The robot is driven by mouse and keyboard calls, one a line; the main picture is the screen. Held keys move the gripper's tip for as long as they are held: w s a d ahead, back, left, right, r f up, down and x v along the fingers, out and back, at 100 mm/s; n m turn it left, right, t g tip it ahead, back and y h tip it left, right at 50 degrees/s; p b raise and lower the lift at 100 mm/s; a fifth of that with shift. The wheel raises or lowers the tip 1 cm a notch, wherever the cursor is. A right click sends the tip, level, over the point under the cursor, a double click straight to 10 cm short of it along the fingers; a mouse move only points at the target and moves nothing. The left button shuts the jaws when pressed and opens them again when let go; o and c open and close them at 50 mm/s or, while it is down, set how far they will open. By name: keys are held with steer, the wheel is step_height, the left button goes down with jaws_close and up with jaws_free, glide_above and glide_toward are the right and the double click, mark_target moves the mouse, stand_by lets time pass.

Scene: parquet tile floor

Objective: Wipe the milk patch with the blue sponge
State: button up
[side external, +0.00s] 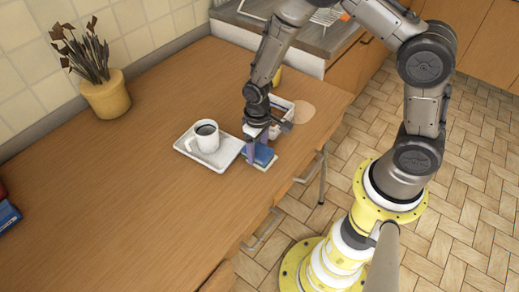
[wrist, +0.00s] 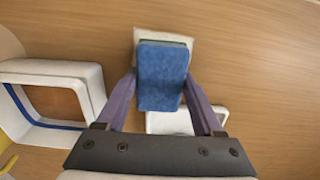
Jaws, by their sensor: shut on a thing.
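The blue sponge (side external: 262,156) is between the purple fingers of my gripper (side external: 260,150), near the front edge of the wooden table. In the wrist view the sponge (wrist: 162,75) is gripped from both sides by my gripper (wrist: 161,84), with a whitish piece (wrist: 164,34) showing behind it. I cannot tell whether the sponge touches what is below. The pale round milk patch (side external: 300,112) lies on the table, to the right of and beyond my gripper, apart from the sponge. A pale edge at the left of the wrist view (wrist: 9,46) looks like the same patch.
A white tray (side external: 187,146) with a white mug (side external: 204,140) of dark liquid stands just left of the sponge. A white open-topped container (wrist: 84,76) sits between the sponge and the patch. A yellow flowerpot (side external: 106,98) is far left. The table's left middle is clear.

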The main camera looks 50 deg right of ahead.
mark_target(267, 154)
steer(key=shift+s, duration=0.1)
steer(key=shift+s+d+f, duration=0.1)
steer(key=shift+s+f, duration=0.1)
steer(key=shift+s, duration=1.3)
steer(key=shift+w, duration=0.25)
steer(key=shift+c, duration=0.5)
steer(key=shift+w+r, duration=0.2)
steer(key=shift+r, duration=2.45)
steer(key=shift+w, duration=0.15)
